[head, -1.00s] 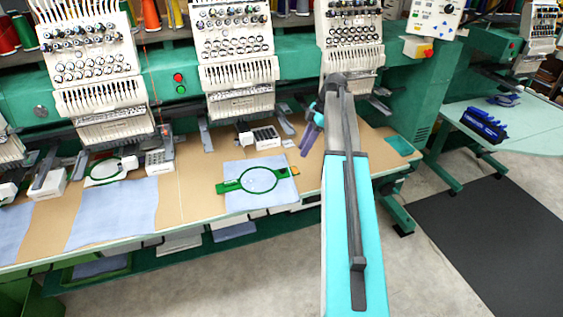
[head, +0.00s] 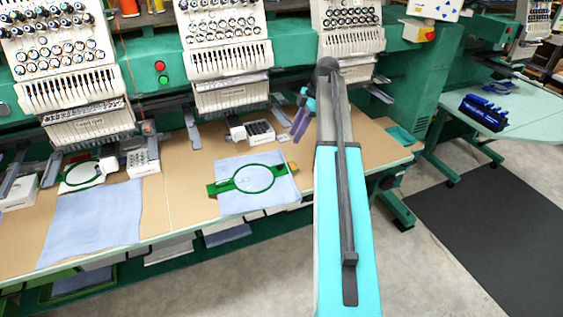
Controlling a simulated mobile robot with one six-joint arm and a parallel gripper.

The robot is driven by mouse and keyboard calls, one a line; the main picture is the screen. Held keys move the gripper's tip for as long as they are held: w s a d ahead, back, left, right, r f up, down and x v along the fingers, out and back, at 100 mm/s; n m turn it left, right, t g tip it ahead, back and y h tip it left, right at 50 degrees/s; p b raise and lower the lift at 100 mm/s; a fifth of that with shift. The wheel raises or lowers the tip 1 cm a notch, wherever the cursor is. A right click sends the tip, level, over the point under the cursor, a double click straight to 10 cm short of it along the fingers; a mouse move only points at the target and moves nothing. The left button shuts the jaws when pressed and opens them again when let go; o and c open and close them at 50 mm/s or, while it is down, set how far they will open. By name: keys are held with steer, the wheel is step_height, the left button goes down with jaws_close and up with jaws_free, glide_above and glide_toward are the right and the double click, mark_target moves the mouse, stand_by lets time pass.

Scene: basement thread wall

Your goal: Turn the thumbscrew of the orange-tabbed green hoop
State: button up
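A green hoop (head: 221,188) lies flat on a light blue cloth (head: 230,207) on the tan worktable, in front of the middle stitching head. Green brackets stick out at its left and right sides. A small orange piece (head: 293,166) shows by its right end. The thumbscrew is too small to make out. My gripper (head: 298,136), with purple fingers, hangs above the table to the right of and behind the hoop, apart from it. The gap between its fingers is not clear.
Another hoop (head: 83,173) sits under the left stitching head (head: 70,75), beside a larger blue cloth (head: 92,220). A white box with dark slots (head: 260,132) stands behind the green hoop. A side table (head: 535,135) with a blue rack (head: 482,112) is at right. A dark mat (head: 490,220) covers the floor.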

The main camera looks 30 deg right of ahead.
mark_target(280, 165)
steer(key=shift+f, duration=0.1)
steer(key=shift+p+x, duration=2.1)
steer(key=shift+x, duration=4.75)
steer(key=shift+c, duration=0.4)
jaws_close()
